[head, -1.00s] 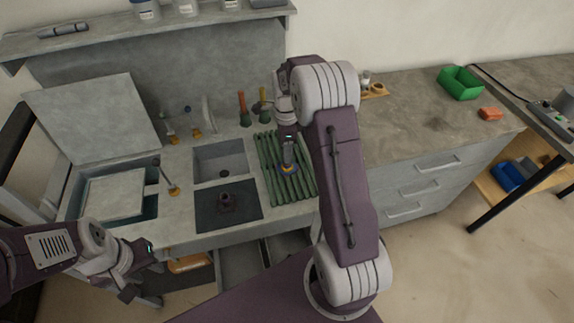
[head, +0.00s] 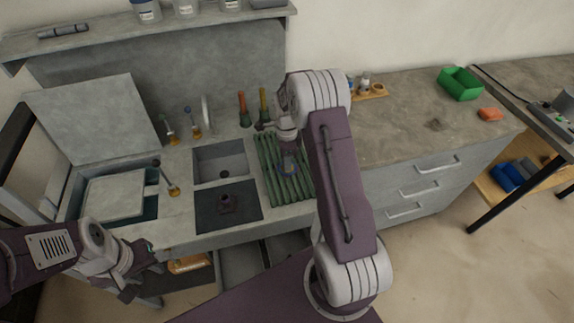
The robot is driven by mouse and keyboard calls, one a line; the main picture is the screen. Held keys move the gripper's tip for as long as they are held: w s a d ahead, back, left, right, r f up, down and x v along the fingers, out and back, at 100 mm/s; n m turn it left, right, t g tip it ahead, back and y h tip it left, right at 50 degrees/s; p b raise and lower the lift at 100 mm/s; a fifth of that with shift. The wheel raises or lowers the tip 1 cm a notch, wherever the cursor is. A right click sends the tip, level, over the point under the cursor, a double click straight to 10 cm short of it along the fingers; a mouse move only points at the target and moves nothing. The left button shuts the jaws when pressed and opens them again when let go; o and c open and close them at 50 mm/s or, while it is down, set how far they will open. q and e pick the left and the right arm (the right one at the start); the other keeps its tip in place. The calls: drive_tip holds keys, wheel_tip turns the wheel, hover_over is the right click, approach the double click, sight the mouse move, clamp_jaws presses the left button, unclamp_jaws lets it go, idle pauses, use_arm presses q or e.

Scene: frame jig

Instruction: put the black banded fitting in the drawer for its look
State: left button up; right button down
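A small bluish-grey piece (head: 288,165) shows at the green ribbed rack (head: 272,178), close under my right arm's wrist. My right gripper (head: 287,150) is over the back of this rack, mostly hidden by my arm; its fingers and any grip are unclear. My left gripper (head: 143,275) is low at the left, in front of the counter, away from both pieces. Open drawers (head: 240,265) show below the counter.
The grey sink (head: 220,165) is behind the mat. Brushes with red and yellow handles (head: 243,108) stand behind the rack. A green bin (head: 461,83) and an orange block (head: 490,114) sit on the right counter, which is largely clear. Closed drawers (head: 405,190) are below it.

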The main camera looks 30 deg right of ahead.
wheel_tip(320, 180, up, 4)
drive_tip(key=shift+d+r, duration=0.1)
drive_tip(key=shift+r, duration=0.15)
drive_tip(key=s+d+r, duration=0.1)
drive_tip(key=s+r, duration=0.5)
drive_tip(key=s, duration=0.5)
drive_tip(key=shift+s+d+r+b, duration=0.25)
drive_tip(key=shift+s+b, duration=0.05)
drive_tip(key=shift+b, duration=0.1)
